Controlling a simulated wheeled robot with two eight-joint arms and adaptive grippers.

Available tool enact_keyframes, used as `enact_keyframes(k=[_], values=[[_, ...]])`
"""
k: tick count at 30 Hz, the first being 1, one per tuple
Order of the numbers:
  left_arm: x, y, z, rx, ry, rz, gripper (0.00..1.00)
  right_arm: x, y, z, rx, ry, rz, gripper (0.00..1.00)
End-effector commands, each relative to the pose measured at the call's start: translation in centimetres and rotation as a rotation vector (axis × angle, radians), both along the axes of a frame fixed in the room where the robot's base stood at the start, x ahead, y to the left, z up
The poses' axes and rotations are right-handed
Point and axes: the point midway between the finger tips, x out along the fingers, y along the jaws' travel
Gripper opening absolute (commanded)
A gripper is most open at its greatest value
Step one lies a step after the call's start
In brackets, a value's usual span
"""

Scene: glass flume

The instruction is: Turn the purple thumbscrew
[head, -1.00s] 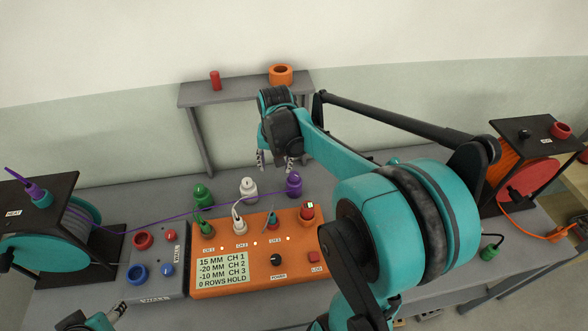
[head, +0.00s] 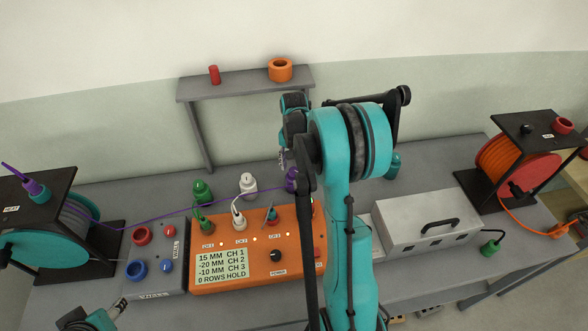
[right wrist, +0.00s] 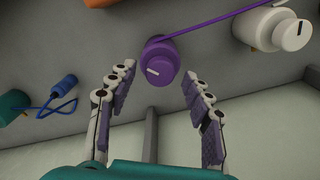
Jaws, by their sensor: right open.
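The purple thumbscrew (right wrist: 160,66) shows in the right wrist view as a round knob with a white mark on its face. My right gripper (right wrist: 161,82) is open, with one finger on either side of and a little short of the knob; no contact is visible. In the head view the purple thumbscrew (head: 291,180) stands at the back of the table, partly hidden by my right arm, and the right gripper (head: 283,158) is just above it. My left gripper (head: 121,304) is at the lower left edge, away from the thumbscrew; its jaw state is unclear.
A white thumbscrew (head: 248,186) and a green one (head: 202,192) stand left of the purple one. The orange control box (head: 240,270) lies in front. A purple cord (right wrist: 215,22) runs close by the knob. A grey case (head: 420,220) stands at right.

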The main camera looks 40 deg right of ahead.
Motion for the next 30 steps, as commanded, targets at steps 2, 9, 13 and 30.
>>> enact_keyframes(k=[2, 9, 13, 30], values=[[0.00, 0.00, -0.19, 0.000, 0.000, 0.000, 0.47, 0.00, 0.01, -0.58, 0.000, 0.000, 0.000, 0.51], [0.00, 0.00, -0.16, 0.000, 0.000, 0.000, 0.47, -0.01, 0.02, -0.70, 0.000, 0.000, 0.001, 0.51], [0.00, 0.00, -0.16, 0.000, 0.000, 0.000, 0.47, -0.01, 0.02, -0.69, 0.000, 0.000, 0.001, 0.30], [0.01, 0.00, -0.20, 0.000, 0.000, 0.000, 0.47, -0.01, 0.03, -0.69, 0.000, 0.000, 0.081, 0.01]])
